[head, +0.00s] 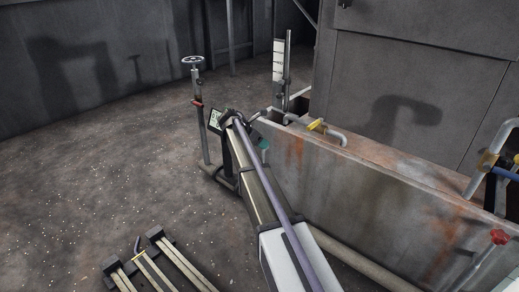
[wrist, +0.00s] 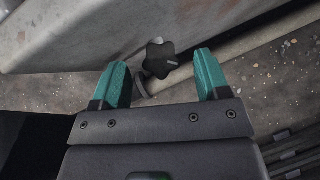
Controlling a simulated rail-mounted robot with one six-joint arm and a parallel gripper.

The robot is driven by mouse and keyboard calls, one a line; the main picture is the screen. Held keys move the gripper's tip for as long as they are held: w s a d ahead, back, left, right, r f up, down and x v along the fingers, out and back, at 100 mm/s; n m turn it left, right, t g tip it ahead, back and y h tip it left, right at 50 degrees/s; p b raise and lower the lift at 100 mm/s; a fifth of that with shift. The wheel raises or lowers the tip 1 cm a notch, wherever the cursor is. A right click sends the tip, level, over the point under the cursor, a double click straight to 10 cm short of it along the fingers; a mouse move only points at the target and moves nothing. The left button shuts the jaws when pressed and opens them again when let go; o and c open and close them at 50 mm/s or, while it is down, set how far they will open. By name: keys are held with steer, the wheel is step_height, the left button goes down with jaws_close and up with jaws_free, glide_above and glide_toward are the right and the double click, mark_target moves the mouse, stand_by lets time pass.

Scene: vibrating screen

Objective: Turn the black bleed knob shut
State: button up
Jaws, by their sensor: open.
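The black bleed knob (wrist: 160,58) is star-shaped and shows in the wrist view between and just beyond my two teal fingertips. My gripper (wrist: 160,66) is open, with a finger on either side of the knob. A gap shows between the knob and each finger, so it is not gripped. In the head view only a bit of teal of my gripper (head: 263,143) shows beside the rusty tank wall. The knob is hidden there behind my arm.
A rusty grey tank (head: 345,190) stands to the right of my arm, with a yellow-handled valve (head: 316,125) on top. A post with a handwheel (head: 192,61) stands at the left. A red knob (head: 499,237) is at the far right. Open floor lies at left.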

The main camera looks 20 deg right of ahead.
steer(key=shift+d+f, duration=0.15)
steer(key=shift+d, duration=0.05)
steer(key=c, duration=0.9)
steer(key=shift+o, duration=0.2)
steer(key=shift+w+m+g, duration=0.2)
steer(key=shift+m+g, duration=0.2)
steer(key=shift+m, duration=0.1)
steer(key=shift+s, duration=0.1)
steer(key=o, duration=0.9)
steer(key=shift+c, duration=0.2)
